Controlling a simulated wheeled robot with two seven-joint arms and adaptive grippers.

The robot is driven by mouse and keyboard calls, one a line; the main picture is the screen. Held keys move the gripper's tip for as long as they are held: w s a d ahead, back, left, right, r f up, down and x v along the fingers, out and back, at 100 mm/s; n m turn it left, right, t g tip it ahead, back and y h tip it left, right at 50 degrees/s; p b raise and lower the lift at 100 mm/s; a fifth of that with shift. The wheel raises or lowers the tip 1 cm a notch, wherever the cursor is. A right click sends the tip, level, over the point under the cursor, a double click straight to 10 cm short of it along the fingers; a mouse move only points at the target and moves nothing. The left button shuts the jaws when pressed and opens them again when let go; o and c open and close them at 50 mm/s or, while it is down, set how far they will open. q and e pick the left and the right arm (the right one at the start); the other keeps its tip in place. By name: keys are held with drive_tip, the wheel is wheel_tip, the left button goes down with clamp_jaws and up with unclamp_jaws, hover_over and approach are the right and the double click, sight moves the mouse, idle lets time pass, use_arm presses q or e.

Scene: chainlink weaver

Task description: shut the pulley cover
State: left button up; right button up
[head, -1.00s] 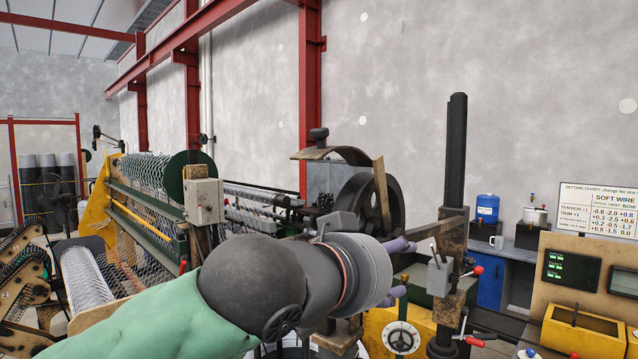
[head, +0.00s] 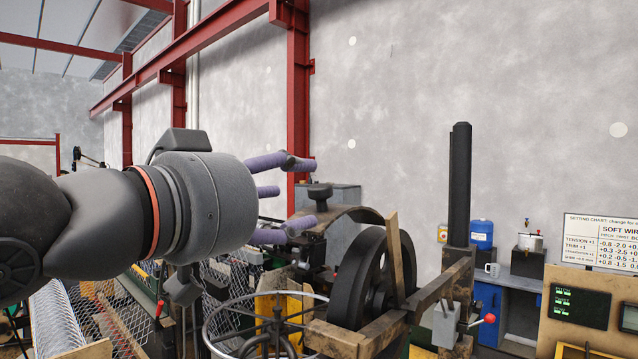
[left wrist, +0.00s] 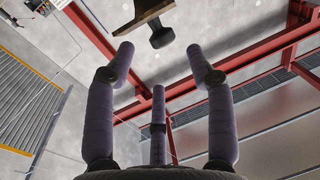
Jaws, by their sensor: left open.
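The pulley cover (head: 350,213) is a rusty curved plate with a dark knob (head: 320,191) on top. It arches above the dark pulley wheel (head: 377,278), with a gap visible between them. My left gripper (head: 298,194) is open and empty, just left of the knob, its purple fingers spread and pointing right. In the left wrist view the knob (left wrist: 161,36) and part of the cover (left wrist: 141,12) show at the top, beyond the open fingertips (left wrist: 162,65). I see no contact with the cover. My right gripper is not in view.
A spoked handwheel (head: 265,325) stands below my left gripper. A wooden upright (head: 395,255) is in front of the pulley, and a dark post (head: 460,185) rises to its right. A control panel (head: 580,305) is at the right. The space above the cover is clear.

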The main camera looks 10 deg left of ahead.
sight(315, 191)
use_arm(q)
drive_tip(key=x, duration=0.4)
drive_tip(key=p+x, duration=0.1)
drive_tip(key=shift+w+a+f, duration=0.15)
drive_tip(key=shift+w, duration=0.4)
drive_tip(key=shift+w+d, duration=0.2)
drive_tip(key=shift+d, duration=0.2)
drive_tip(key=shift+w, duration=0.5)
drive_tip(key=shift+s+d, duration=0.1)
drive_tip(key=shift+s, duration=0.1)
clamp_jaws()
